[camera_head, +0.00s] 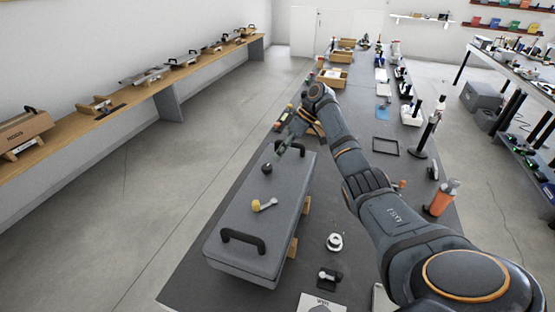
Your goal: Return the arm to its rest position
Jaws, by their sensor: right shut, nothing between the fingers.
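My right arm (352,165) reaches from the lower right across the dark table to the far end of the grey robot chassis (228,222). My right gripper (283,149) is shut and empty. It appears above the chassis's far end, near a small black knob (267,169); I cannot tell whether it touches anything. The chassis has a black handle (243,238) at its near end and a small lever with a yellow end (262,206) on top. My left gripper is out of view.
Close to my right arm stand an orange-and-grey bottle (442,198), an upright black stand (428,135) and an empty black frame (385,146). A white ring-shaped part (334,242) lies right of the chassis. Wooden trays (332,78) stand farther back.

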